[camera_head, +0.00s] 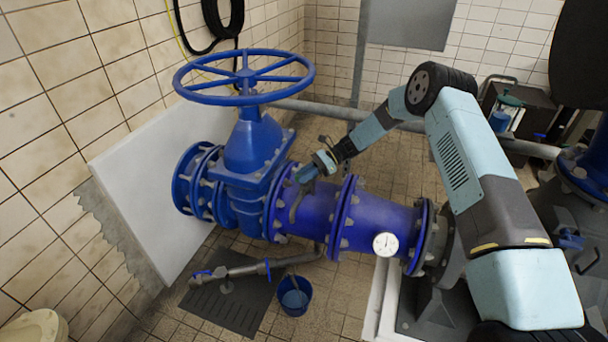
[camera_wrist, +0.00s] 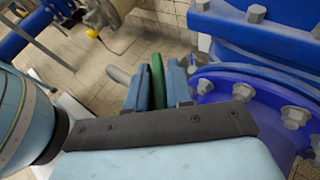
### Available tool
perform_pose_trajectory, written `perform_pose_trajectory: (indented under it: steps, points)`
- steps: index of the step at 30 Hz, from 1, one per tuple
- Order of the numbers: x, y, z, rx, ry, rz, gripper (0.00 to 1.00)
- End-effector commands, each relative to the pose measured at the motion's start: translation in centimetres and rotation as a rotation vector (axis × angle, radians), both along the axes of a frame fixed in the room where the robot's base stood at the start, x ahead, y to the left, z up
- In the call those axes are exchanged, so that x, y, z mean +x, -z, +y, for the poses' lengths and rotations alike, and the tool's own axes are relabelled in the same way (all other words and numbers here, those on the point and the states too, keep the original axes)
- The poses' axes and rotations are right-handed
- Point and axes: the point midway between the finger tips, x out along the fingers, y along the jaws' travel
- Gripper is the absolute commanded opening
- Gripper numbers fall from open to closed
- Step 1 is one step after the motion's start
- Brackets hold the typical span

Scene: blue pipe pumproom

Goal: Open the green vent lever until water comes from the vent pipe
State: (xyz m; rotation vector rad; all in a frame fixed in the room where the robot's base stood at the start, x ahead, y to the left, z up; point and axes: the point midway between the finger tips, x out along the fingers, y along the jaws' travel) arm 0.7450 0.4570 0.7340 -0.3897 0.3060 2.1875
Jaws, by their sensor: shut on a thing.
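The green vent lever (camera_wrist: 157,80) shows in the wrist view as a narrow upright green strip. My gripper (camera_wrist: 157,88) has one grey-blue finger on each side of it and is shut on it. In the head view my gripper (camera_head: 306,173) is at the top left of the blue pipe (camera_head: 375,217), just right of the big flange; the lever is hidden there. A thin grey bent pipe (camera_head: 297,205), perhaps the vent pipe, hangs at the pipe's near side below my gripper. I cannot make out water at its end.
A blue gate valve (camera_head: 250,145) with a large handwheel (camera_head: 245,77) stands left of my gripper. A blue bucket (camera_head: 296,298) stands on the floor below, beside a low grey pipe (camera_head: 240,270) over a dark grate. A round gauge (camera_head: 385,244) sits on the blue pipe.

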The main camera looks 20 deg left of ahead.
Motion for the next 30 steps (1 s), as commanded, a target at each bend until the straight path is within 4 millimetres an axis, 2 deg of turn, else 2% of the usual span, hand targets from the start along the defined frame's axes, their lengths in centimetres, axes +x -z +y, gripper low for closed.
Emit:
perform_pose_trajectory:
  steps: [11, 30]
  points:
    - [0.18, -0.38, -0.17, -0.004, 0.108, -0.006, 0.00]
    - [0.54, -0.38, -0.38, -0.053, 0.592, 0.001, 0.00]
